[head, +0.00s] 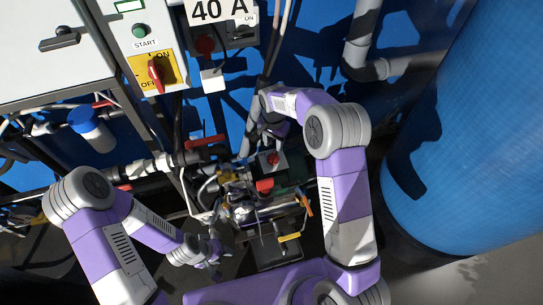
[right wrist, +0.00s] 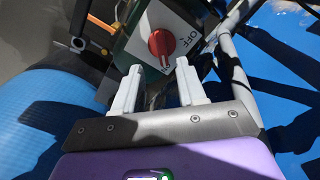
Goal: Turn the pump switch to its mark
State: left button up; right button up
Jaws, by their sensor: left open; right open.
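The pump switch is a round red knob (right wrist: 161,43) on a white plate marked OFF, fixed to a dark green box. In the right wrist view its grip bar points down the picture, and lettering below is partly hidden. It also shows small in the head view (head: 272,158). My right gripper (right wrist: 158,76) is open and empty. Its two pale fingers point toward the switch, one to each side below the knob, apart from it as far as I can tell. My left gripper (head: 213,250) is open, low beside the pump pipework, away from the switch.
A white cabinet (head: 50,50) and a panel with a green START button (head: 139,31) and a yellow ON/OFF switch plate (head: 165,58) stand at upper left. A large blue tank (head: 470,140) is at right. Pipes and valve handles crowd the pump.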

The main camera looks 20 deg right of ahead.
aim_at(273, 155)
jog(key=shift+w+f+b, duration=0.2)
jog(key=shift+f+b, duration=0.1)
jog(key=shift+f, duration=0.45)
notch_tip(273, 155, down, 7)
jog(key=shift+r+b, duration=0.1)
jog(key=shift+b, duration=0.9)
grip_shut()
